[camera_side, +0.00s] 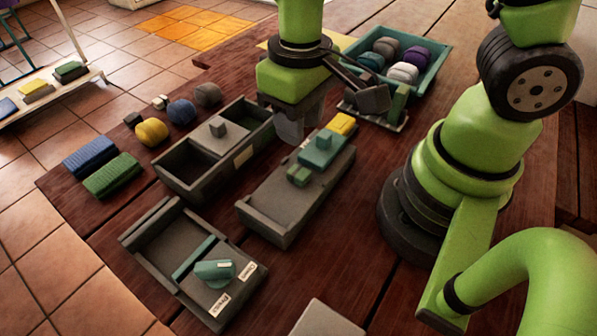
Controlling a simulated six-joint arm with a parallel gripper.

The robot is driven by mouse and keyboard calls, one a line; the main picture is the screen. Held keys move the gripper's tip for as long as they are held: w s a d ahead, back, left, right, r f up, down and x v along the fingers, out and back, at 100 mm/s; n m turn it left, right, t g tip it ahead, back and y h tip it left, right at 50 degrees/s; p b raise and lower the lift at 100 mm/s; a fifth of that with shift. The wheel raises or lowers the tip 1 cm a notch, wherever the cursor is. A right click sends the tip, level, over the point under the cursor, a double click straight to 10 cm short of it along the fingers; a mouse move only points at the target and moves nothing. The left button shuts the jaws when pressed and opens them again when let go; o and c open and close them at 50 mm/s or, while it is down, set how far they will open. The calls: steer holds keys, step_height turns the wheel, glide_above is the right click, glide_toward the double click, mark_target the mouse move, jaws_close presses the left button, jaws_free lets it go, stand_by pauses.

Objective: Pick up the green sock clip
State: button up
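A small green piece (298,175), which looks like the green sock clip, lies on a long grey tray (264,222) in the middle of the table. A teal block (323,149) and a yellow block (341,124) lie behind it on the same tray. My gripper (332,112) hangs over the far end of the tray, behind and above the green piece and apart from it. Its fingers look spread, with nothing visible between them. Another green upright piece (398,101) stands on a grey base to the right, partly hidden by my gripper.
A grey divided box (187,186) stands left of the tray. A lower grey tray (157,262) holds a teal device (214,270). Blue (90,156) and green (112,176) folded cloths and several balls lie left. A teal bin (432,82) of rolled bundles stands behind.

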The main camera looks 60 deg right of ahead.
mark_target(298, 171)
steer(key=shift+w+f, duration=0.1)
steer(key=shift+f, duration=5)
steer(key=shift+c, duration=0.2)
steer(key=c, duration=0.5)
